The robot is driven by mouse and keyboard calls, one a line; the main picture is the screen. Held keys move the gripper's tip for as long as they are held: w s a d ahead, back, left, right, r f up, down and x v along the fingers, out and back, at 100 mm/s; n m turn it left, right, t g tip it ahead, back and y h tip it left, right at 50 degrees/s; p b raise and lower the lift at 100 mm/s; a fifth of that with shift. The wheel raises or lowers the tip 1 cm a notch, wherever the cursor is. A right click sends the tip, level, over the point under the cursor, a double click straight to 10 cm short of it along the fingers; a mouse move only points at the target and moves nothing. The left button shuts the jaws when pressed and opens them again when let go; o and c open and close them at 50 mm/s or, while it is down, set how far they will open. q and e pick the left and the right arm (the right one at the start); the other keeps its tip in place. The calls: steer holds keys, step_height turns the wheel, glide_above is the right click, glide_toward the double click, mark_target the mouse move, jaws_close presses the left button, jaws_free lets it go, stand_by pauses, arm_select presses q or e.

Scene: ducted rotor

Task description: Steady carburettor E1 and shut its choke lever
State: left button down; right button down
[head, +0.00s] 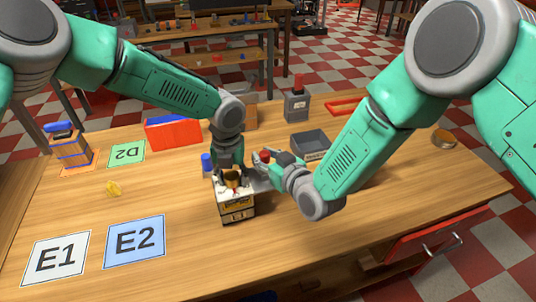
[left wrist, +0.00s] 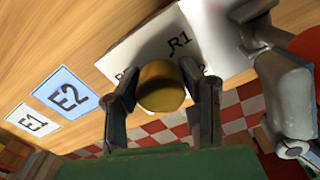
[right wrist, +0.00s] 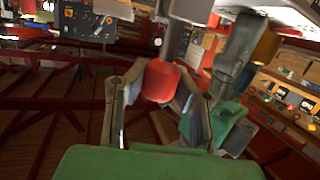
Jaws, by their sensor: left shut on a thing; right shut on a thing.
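A small box-shaped unit (head: 237,213) with a pale top and a yellow band stands upright mid-table; its front label is too small to read surely, so I cannot confirm it is carburettor E1. My left gripper (head: 232,178) is shut on a brass-coloured cylinder (left wrist: 161,87) on its top. The pale top with an R1 mark (left wrist: 150,45) shows in the left wrist view. My right gripper (head: 268,160) is shut on a red knob (right wrist: 160,80) beside the unit, seemingly the choke lever's tip. The lever's body is mostly hidden.
White card E1 (head: 57,259) and blue card E2 (head: 135,241) lie front left. A yellow piece (head: 113,189), green D2 card (head: 127,153) and blue-orange unit (head: 70,148) are left. Behind are a red bin (head: 172,133), grey tray (head: 310,143) and grey block (head: 297,104).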

arm_select(q)
steer(key=shift+w+d+r, duration=0.1)
arm_select(e)
steer(key=shift+s+a+f+n+h, duration=0.1)
steer(key=shift+s+a+n+h, duration=0.1)
steer(key=shift+a+n+h, duration=0.15)
steer(key=c, duration=1.3)
jaws_free()
steer(key=shift+d, duration=0.1)
steer(key=shift+o, duration=0.2)
steer(key=shift+d, duration=0.1)
steer(key=v, duration=1.1)
steer(key=shift+s+d, duration=0.25)
steer(key=shift+d, duration=0.05)
arm_select(q)
steer(key=c, duration=1)
jaws_free()
